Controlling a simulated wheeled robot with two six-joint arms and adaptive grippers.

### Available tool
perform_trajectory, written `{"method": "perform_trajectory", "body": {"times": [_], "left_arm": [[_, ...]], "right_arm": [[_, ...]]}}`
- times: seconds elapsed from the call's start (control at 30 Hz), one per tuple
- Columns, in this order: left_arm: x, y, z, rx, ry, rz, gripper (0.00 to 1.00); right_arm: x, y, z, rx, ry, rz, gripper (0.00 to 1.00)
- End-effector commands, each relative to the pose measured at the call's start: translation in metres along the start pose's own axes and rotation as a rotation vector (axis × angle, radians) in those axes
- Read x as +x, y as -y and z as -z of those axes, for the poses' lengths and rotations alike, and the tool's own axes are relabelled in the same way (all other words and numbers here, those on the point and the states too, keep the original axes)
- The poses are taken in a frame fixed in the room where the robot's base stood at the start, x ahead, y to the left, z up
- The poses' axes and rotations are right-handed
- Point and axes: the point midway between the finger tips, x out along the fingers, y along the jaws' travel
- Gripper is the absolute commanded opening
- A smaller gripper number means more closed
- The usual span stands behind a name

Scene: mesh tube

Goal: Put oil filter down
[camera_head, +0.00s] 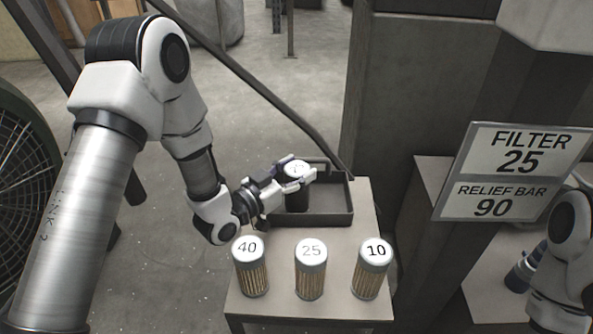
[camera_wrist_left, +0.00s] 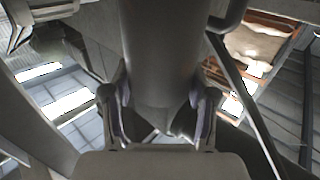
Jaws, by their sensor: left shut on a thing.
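My left gripper (camera_head: 300,178) is shut around a dark cylindrical oil filter (camera_head: 298,197) with a white marked top. The mark on its top is partly covered and cannot be read. The filter is upright at the left part of a dark shallow tray (camera_head: 330,219); I cannot tell whether its base touches the tray floor. In the left wrist view the grey filter body (camera_wrist_left: 165,55) stands between the two fingers. My right arm shows at the right edge, but its gripper cannot be made out.
Three mesh filters marked 40 (camera_head: 251,268), 25 (camera_head: 310,271) and 10 (camera_head: 371,271) stand upright in front of the tray on the small table (camera_head: 290,306). A sign (camera_head: 511,172) on the right reads "FILTER 25, RELIEF BAR 90". A round fan-like grille (camera_head: 22,180) is at left.

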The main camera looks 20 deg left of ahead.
Motion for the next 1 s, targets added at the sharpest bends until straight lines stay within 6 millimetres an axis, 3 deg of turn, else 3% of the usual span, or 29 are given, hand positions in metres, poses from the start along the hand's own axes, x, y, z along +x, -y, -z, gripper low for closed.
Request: {"method": "perform_trajectory", "body": {"times": [0.03,0.1,0.5,0.67,0.9,1.0], "left_arm": [[0.000,0.000,-0.002,0.000,0.001,0.000,0.61],[0.000,0.000,-0.001,0.000,0.000,0.000,0.82],[-0.003,0.000,0.004,-0.001,0.001,0.001,0.82],[-0.034,0.001,0.006,-0.007,0.004,0.005,0.82],[-0.096,0.001,0.006,-0.008,0.003,0.007,0.82],[-0.111,0.001,0.005,-0.004,0.001,0.004,0.82]], "right_arm": [[0.002,0.000,0.000,0.000,0.000,0.000,0.63],[0.001,0.000,0.000,0.000,0.000,0.000,0.63],[-0.004,0.000,0.000,0.000,0.000,0.000,0.63],[-0.019,0.000,0.000,0.000,0.000,0.000,0.63],[-0.044,0.000,0.000,0.000,0.000,0.000,0.63],[-0.049,0.000,0.000,0.000,0.000,0.000,0.63]]}}
